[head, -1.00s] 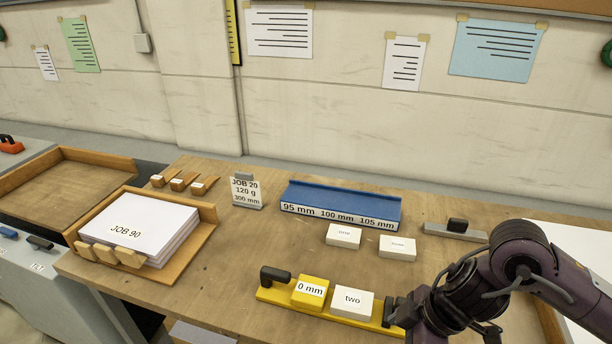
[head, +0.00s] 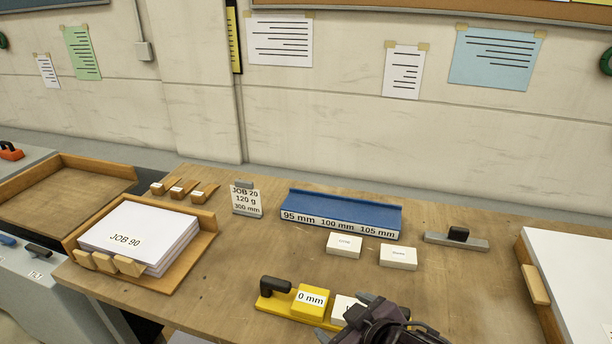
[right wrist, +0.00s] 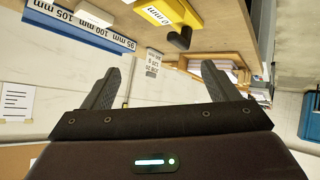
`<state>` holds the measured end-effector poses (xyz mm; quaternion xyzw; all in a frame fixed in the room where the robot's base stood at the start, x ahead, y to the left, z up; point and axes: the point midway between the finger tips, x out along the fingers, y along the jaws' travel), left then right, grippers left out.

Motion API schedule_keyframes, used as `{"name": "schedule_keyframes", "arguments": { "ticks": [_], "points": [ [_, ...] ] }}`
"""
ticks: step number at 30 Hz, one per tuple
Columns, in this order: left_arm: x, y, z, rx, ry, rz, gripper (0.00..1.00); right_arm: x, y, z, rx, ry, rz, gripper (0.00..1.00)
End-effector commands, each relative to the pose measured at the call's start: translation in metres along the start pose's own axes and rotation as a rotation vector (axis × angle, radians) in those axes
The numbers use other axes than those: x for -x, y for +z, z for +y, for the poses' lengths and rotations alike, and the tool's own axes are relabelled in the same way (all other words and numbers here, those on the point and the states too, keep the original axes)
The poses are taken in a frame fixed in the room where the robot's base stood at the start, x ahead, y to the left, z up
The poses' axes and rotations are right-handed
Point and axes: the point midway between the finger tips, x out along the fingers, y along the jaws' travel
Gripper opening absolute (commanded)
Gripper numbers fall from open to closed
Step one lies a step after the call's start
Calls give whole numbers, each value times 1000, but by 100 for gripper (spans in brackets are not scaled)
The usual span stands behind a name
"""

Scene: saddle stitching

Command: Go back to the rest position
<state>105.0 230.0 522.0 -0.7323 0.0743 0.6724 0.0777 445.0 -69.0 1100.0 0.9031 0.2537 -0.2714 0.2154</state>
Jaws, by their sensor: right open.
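My right gripper (head: 372,312) is at the bottom of the head view, in front of the right end of the yellow gauge bar (head: 272,303), and partly hides a white block (head: 342,306) there. In the right wrist view its two fingers (right wrist: 162,85) stand wide apart with nothing between them. The yellow block marked 0 mm (head: 311,298) sits on the bar; its yellow also shows at the top of the wrist view (right wrist: 170,12). My left gripper is in neither view.
A blue rack (head: 340,207) marked 95, 100 and 105 mm stands behind two white blocks (head: 343,245) (head: 398,257). A paper tray (head: 205,232) marked JOB 90 is at left, a JOB 20 card (head: 246,201) behind. A grey bar (head: 470,241) lies right. Bare table lies mid-left.

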Motion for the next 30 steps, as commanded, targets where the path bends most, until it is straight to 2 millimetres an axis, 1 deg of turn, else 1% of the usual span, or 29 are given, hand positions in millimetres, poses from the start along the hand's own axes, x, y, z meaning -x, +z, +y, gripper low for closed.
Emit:
{"name": "schedule_keyframes", "arguments": {
  "ticks": [1, 3, 7, 9, 12, 16, 18, 20, 23, 26, 29, 30],
  "points": [
    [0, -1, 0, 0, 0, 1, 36, 5, 21, 6, -84, 32, -71, 81],
    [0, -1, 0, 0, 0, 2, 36, 12, 49, 14, -168, 71, -170, 81],
    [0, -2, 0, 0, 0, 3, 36, 28, 99, 19, -301, 104, -344, 81],
    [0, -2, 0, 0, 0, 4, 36, 39, 124, 18, -362, 108, -429, 81],
    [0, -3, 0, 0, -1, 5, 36, 55, 155, 12, -442, 103, -540, 81],
    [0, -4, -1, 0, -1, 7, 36, 75, 191, 1, -534, 83, -672, 81],
    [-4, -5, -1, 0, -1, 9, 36, 50, 206, -1, -520, 82, -669, 81],
    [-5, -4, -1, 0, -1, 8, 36, 35, 218, -4, -518, 80, -673, 81],
    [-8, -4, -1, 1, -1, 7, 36, 10, 243, -11, -518, 75, -683, 81],
    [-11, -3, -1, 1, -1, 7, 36, -16, 272, -20, -517, 69, -695, 81],
    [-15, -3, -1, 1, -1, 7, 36, -45, 309, -33, -517, 61, -710, 81],
    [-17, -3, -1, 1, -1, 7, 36, -57, 326, -40, -516, 58, -716, 81]
  ]
}}
